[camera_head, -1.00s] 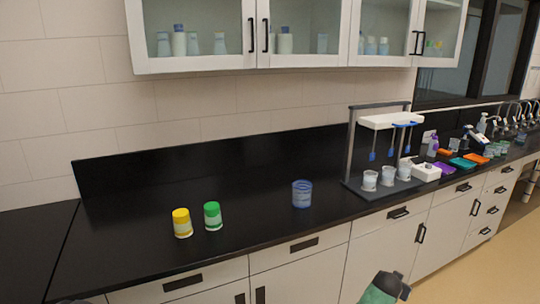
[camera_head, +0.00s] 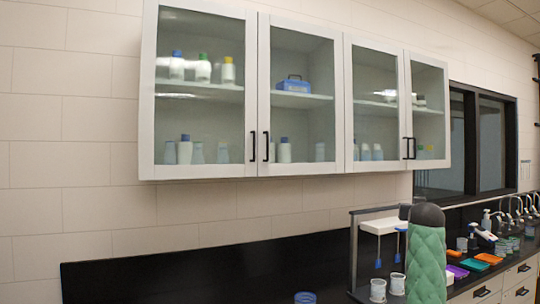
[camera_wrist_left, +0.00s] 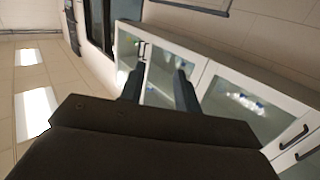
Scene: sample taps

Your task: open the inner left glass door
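A white wall cabinet (camera_head: 200,180) has several glass doors side by side, all shut. The inner left glass door (camera_head: 302,125), second from the left, has a black vertical handle (camera_head: 266,146) at its left edge, beside the handle of the leftmost door (camera_head: 200,120). In the left wrist view the cabinet is tilted, and a close pair of handles (camera_wrist_left: 293,137) shows at the lower right. My left gripper (camera_wrist_left: 159,84) is open and empty, its fingers apart in front of the cabinet. It is outside the head view. My right gripper is not in view.
Bottles and a blue case (camera_head: 293,84) stand behind the glass. Below, the black counter holds a stand with white cups (camera_head: 378,290), a blue beaker (camera_head: 305,298) and coloured trays (camera_head: 472,265).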

